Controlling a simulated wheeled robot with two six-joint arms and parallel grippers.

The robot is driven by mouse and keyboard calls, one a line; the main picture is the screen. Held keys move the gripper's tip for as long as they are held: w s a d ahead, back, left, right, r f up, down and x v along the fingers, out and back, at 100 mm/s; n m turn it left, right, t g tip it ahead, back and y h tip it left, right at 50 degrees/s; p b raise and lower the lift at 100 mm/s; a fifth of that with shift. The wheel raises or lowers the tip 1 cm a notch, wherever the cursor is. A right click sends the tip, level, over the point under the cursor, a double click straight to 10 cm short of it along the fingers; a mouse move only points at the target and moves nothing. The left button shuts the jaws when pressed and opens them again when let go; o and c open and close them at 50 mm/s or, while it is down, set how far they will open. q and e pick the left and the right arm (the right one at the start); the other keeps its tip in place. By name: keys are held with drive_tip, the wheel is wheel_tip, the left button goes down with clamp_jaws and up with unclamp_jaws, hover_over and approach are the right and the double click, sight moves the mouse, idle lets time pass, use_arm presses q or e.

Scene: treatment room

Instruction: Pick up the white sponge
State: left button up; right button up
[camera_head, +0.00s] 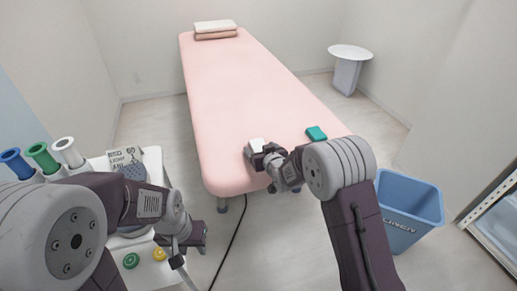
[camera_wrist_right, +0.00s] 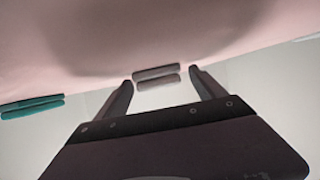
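The white sponge (camera_head: 257,143) lies on the near end of the pink bed (camera_head: 240,90). My right gripper (camera_head: 262,156) is right at it and hides part of it. In the right wrist view the sponge (camera_wrist_right: 156,72) looks greyish, between and just past the tips of the spread fingers (camera_wrist_right: 160,80), with a small gap at the right; contact at the left is unclear. My left gripper (camera_head: 202,236) hangs low beside the white cart, away from the bed; its fingers are too unclear to judge.
A blue bin (camera_head: 408,212) stands at right. The white cart (camera_head: 152,160) at left holds colored rolls (camera_head: 42,157). A cable crosses the floor.

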sight(260, 148)
drive_tip(key=c, duration=1.3)
drive_tip(key=shift+r, duration=0.55)
drive_tip(key=shift+c, duration=0.2)
wheel_tip(260, 148, up, 3)
drive_tip(key=shift+r+p, duration=0.1)
drive_tip(key=shift+p, duration=0.75)
drive_tip(key=d+r+p, duration=0.3)
drive_tip(key=d+r, duration=0.3)
drive_tip(key=d, duration=0.5)
drive_tip(key=shift+w+d+r+p, duration=0.3)
drive_tip(key=shift+r+p, duration=0.05)
drive_tip(key=shift+p, duration=0.05)
